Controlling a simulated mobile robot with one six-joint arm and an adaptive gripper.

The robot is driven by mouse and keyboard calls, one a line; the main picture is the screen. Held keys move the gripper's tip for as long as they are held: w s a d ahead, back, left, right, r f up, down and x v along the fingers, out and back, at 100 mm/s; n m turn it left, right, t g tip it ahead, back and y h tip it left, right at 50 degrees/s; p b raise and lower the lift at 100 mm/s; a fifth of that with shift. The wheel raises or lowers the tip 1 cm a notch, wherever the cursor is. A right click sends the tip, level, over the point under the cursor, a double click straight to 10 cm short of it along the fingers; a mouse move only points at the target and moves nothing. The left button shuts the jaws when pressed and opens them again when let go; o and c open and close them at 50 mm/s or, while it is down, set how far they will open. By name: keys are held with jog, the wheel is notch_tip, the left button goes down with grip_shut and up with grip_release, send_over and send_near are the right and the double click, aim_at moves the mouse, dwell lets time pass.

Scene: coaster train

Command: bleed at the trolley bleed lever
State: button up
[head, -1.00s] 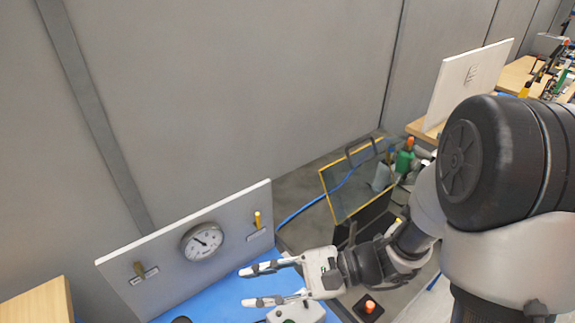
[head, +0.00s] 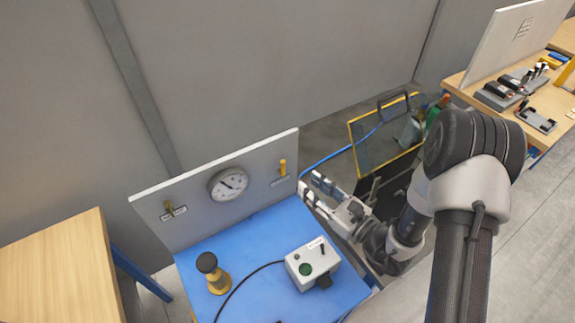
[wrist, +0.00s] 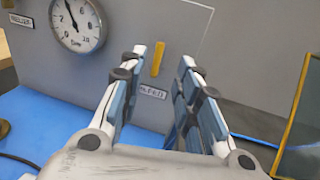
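The bleed lever (head: 282,167) is a short yellow bar standing upright on the right part of the grey panel (head: 255,165), above a small label. In the wrist view the lever (wrist: 158,58) shows in the gap between the fingertips, with its label below it. My gripper (head: 312,184) is open and empty, near the panel's right end and pointing at it. In the wrist view the gripper (wrist: 164,57) has both fingers spread. I see no contact with the lever; the remaining distance is hard to tell.
A control box (head: 312,264) and a yellow-based black knob (head: 213,273) stand on the blue tabletop (head: 262,235). A yellow-edged screen (head: 385,135) and a blue hose lie to the right.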

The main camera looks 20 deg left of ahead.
jog(key=x, duration=1)
jog(key=shift+a, duration=0.15)
grip_shut()
